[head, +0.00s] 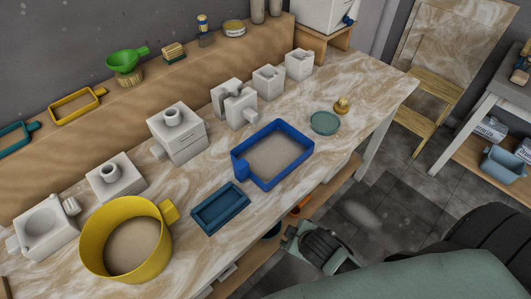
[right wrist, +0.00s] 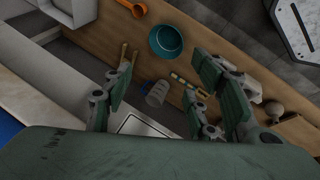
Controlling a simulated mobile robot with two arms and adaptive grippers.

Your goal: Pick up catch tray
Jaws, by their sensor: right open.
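A shallow dark-teal rectangular tray (head: 220,208), the most tray-like thing here, lies near the table's front edge. A larger blue rectangular walled frame (head: 284,178) with a sandy inside sits behind it to the right. I cannot tell for certain which is the catch tray. My right gripper (head: 318,248) is off the table's front edge, right of the dark-teal tray and apart from it. In the right wrist view its green-padded fingers (right wrist: 165,88) are spread with nothing between them, facing the lower shelf. My left gripper is not in view.
A yellow round basin (head: 90,240) stands left of the dark-teal tray. White plaster moulds (head: 180,140) line the back, and a teal disc (head: 324,123) lies at the right. Below, the wooden shelf (right wrist: 190,45) holds a teal bowl (right wrist: 166,41) and an orange-handled tool (right wrist: 133,8).

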